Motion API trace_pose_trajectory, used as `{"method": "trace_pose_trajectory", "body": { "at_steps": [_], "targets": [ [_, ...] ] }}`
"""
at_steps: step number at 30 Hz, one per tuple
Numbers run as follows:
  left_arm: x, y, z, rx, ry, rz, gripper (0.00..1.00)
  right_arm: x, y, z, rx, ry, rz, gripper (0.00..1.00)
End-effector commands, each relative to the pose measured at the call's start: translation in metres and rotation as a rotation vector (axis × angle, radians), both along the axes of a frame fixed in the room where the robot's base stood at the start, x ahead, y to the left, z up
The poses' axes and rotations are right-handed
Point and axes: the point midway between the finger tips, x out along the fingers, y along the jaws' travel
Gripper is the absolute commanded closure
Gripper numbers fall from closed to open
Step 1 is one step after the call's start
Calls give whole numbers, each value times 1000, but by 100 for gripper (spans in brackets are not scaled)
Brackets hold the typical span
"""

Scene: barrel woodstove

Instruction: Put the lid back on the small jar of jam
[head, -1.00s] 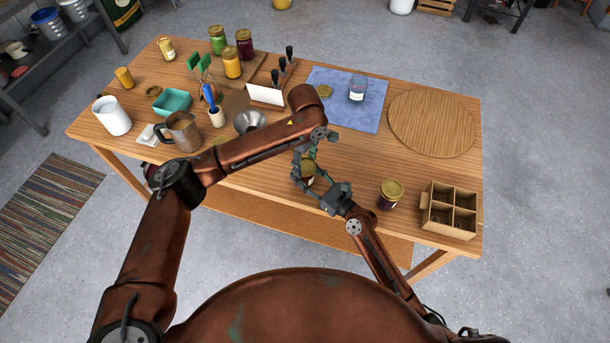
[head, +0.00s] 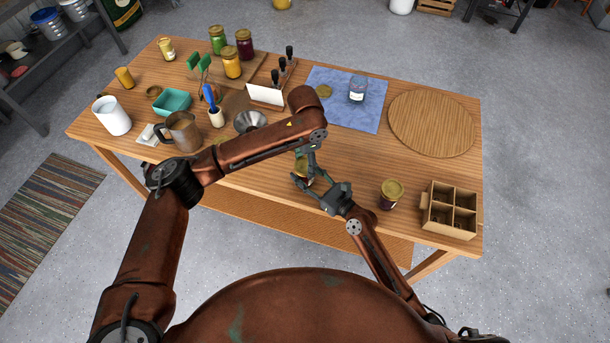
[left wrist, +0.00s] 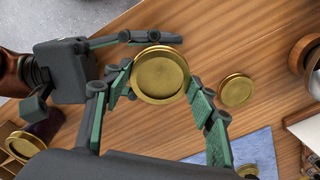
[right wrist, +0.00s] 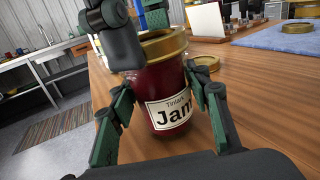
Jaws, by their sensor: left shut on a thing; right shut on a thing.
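The small jar of dark red jam (right wrist: 165,90) stands upright near the table's front edge, its "Jam" label facing my right wrist camera. My right gripper (right wrist: 158,98) is shut around the jar's body. A gold lid (left wrist: 160,75) sits over the jar's mouth and looks about level in the right wrist view (right wrist: 166,46). My left gripper (left wrist: 161,78) comes from above and is shut on the lid, with a finger on each side of it. In the head view the jar (head: 302,172) is partly hidden by the grippers. Whether the lid's threads are engaged cannot be seen.
Another gold lid (left wrist: 236,90) lies on the table close by. A lidded dark jar (head: 390,195) and a divided cardboard box (head: 430,214) stand to the right. A blue cloth (head: 330,112) with an empty glass jar (head: 357,91) lies behind. A round board (head: 432,124) is back right.

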Motion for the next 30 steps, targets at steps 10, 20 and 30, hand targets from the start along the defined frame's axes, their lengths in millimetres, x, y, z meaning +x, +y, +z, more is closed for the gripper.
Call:
{"method": "trace_pose_trajectory", "body": {
  "at_steps": [10,20,30],
  "targets": [
    [2,1,0,5,-7,-719,77,-1,2,3,1,-4,3,100],
    [2,1,0,10,-10,-1407,77,-1,2,3,1,-4,4,100],
    [2,1,0,18,-13,-2108,77,-1,3,3,1,-4,4,100]
  ]
}}
